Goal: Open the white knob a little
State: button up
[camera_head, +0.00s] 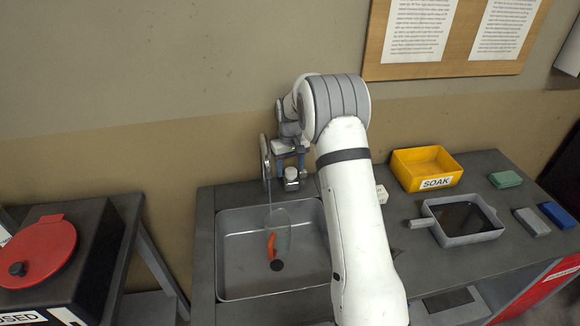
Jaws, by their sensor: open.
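The white knob (291,172) appears as a small pale cap on a dark metal fitting at the back edge of the sink (228,290), near the wall. My gripper (290,161) points down at it with blue-tinted fingers apart, one on each side of the cap as seen here. I cannot tell whether the fingers touch it. A curved metal spout (265,158) rises just left of my gripper. My arm hides the counter to the right of the knob.
A clear vessel (281,232) and an orange item (271,246) are in the sink. Right of my arm are a yellow SOAK bin (408,181), a grey tray (424,224) and several small blocks. A red-lidded black container (90,262) stands left.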

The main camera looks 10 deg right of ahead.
jog(key=shift+r+b, duration=0.75)
jog(key=shift+r, duration=3.2)
jog(key=s+r+m+t, duration=0.1)
jog(key=s+r, duration=0.5)
jog(key=s, duration=0.2)
jog(key=s+r+t, duration=0.1)
jog(key=s+r, duration=0.4)
jog(key=s, duration=0.4)
jog(key=s+f+m+t, duration=0.1)
jog(key=s, duration=2.1)
jog(key=shift+s+d+f, duration=0.15)
jog(key=shift+f, duration=0.15)
